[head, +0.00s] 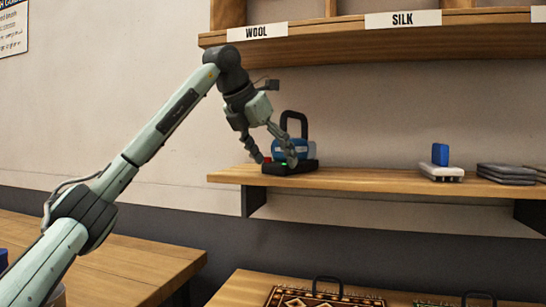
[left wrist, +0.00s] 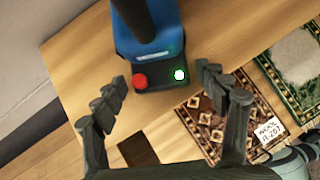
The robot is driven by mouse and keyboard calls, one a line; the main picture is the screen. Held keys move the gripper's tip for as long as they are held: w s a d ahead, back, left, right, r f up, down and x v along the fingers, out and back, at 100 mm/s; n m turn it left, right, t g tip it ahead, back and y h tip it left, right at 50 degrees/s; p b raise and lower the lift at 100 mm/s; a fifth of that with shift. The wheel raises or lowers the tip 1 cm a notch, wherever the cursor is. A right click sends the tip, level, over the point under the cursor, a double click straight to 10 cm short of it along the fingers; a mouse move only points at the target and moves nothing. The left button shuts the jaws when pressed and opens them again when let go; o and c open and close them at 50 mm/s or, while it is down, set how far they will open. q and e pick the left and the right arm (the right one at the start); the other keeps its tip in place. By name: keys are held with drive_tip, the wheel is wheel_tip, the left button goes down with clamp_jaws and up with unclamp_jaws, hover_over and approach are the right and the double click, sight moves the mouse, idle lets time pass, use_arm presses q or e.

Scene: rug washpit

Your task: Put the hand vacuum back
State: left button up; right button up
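The hand vacuum (head: 279,148) has a blue body and a black loop handle. It sits upright on a black dock (head: 301,168) near the left end of the wooden shelf. In the left wrist view the blue vacuum body (left wrist: 150,50) stands on the dock (left wrist: 161,77), which shows a red button and a lit green-white light. My left gripper (head: 275,159) is in front of the vacuum, fingers spread. In the left wrist view the gripper's (left wrist: 162,77) fingertips lie to either side of the dock front, apart, with nothing held between them. My right gripper is out of view.
The shelf (head: 370,180) also holds a white block with a blue piece (head: 440,160) and dark flat stacks (head: 508,174) to the right. An upper shelf (head: 350,48) labelled WOOL and SILK hangs above. Below are wooden tables (head: 130,255) and patterned rug samples (head: 320,299).

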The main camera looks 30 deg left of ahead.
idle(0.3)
use_arm(q)
drive_tip(key=shift+s+r, duration=0.1)
drive_tip(key=shift+r, duration=0.15)
drive_tip(key=v, duration=1.1)
drive_tip(key=shift+s+r, duration=0.2)
drive_tip(key=shift+r, duration=0.05)
idle(0.8)
idle(0.5)
